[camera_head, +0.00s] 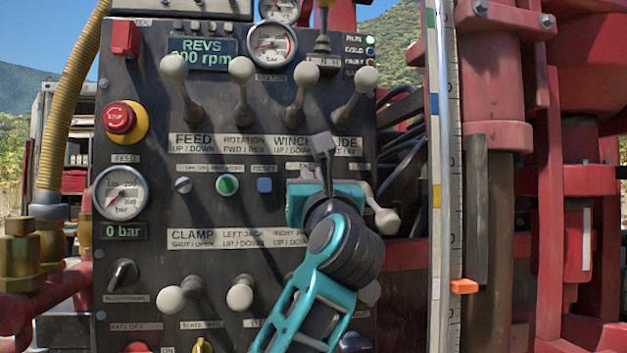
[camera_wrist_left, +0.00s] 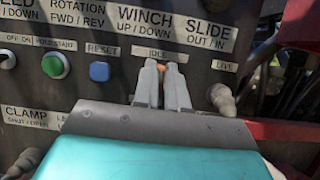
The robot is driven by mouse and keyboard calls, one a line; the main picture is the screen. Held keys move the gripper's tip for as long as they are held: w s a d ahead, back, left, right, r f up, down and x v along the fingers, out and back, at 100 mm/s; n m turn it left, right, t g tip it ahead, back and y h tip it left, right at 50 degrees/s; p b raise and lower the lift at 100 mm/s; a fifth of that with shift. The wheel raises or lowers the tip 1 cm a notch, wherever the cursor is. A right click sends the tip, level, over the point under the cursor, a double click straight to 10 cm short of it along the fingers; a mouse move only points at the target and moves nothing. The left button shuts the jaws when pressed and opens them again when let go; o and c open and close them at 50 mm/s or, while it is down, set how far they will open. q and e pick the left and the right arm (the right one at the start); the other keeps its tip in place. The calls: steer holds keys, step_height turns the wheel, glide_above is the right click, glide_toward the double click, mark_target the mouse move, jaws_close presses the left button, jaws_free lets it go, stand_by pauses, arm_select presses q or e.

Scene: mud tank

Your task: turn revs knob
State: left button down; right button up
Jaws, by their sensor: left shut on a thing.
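My left gripper (camera_wrist_left: 163,84) is at the control panel, just below the IDLE label (camera_wrist_left: 165,55). Its two grey fingers are shut on a small knob, of which only an orange bit (camera_wrist_left: 161,67) shows between the tips. The REVS display (camera_head: 204,53) at the panel's upper left shows an rpm reading whose first digit is unclear. My right gripper is not in view.
A lever with a pale knob (camera_head: 386,220) stands close right of my gripper, and also shows in the wrist view (camera_wrist_left: 221,97). Several levers (camera_head: 241,72) stick out above. A blue button (camera_head: 264,185) and green button (camera_head: 227,185) lie left. A red emergency stop (camera_head: 120,118) is far left.

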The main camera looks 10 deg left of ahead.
arm_select(q)
steer(key=m+h+p, duration=0.1)
steer(key=m+h, duration=0.1)
steer(key=m, duration=0.2)
steer(key=m+h+p, duration=0.1)
steer(key=m+h, duration=0.1)
steer(key=m, duration=0.2)
steer(key=m+h+p, duration=0.1)
steer(key=m, duration=0.2)
steer(key=shift+w+d+f+m+h+p, duration=0.1)
steer(key=shift+d+f+m+h+p, duration=0.1)
steer(key=shift+m+h+p, duration=0.2)
steer(key=c, duration=1.2)
jaws_free()
steer(key=shift+r, duration=0.1)
steer(key=b+v, duration=0.2)
steer(key=v, duration=1.1)
